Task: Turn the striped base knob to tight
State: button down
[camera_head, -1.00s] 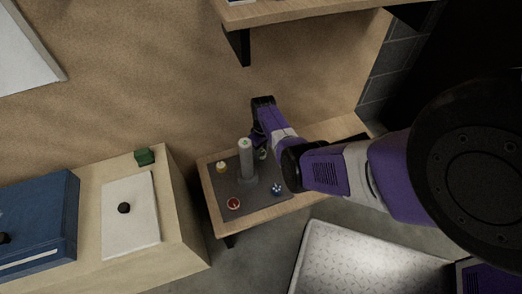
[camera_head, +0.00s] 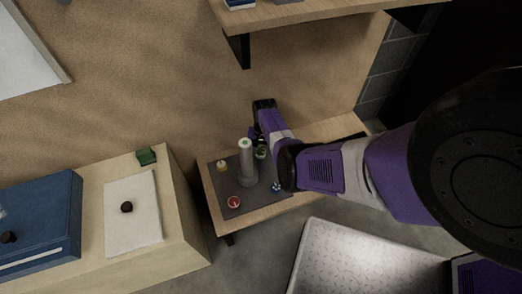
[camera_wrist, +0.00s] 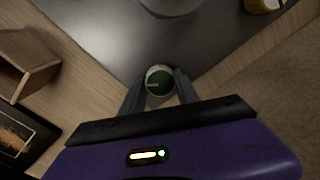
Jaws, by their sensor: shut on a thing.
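A round green knob with a pale rim and a short pale line on its top (camera_wrist: 160,80) stands at a corner of the dark base plate (camera_wrist: 100,45). My gripper (camera_wrist: 160,92) is shut on this knob, with one finger on each side. In the head view the knob (camera_head: 262,153) shows beside my gripper (camera_head: 259,141), behind the tall grey post (camera_head: 245,165). I cannot make out a tight mark or further stripes.
The plate also bears a yellowish knob (camera_head: 222,166), a red knob (camera_head: 234,202) and a blue-and-white knob (camera_head: 276,187) close to my arm. A wooden shelf (camera_head: 300,14) hangs above.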

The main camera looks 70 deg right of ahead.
aim_at(262, 152)
jog(key=m, duration=0.4)
jog(key=shift+m, duration=2.1)
jog(key=c, duration=0.9)
grip_release()
jog(key=r+p, duration=0.2)
jog(key=r, duration=0.2)
jog(key=r+p, duration=0.2)
jog(key=r, duration=0.1)
jog(key=shift+s+a+r, duration=0.15)
jog(key=shift+s+r, duration=0.05)
jog(key=shift+r, duration=0.2)
jog(key=shift+h, duration=0.3)
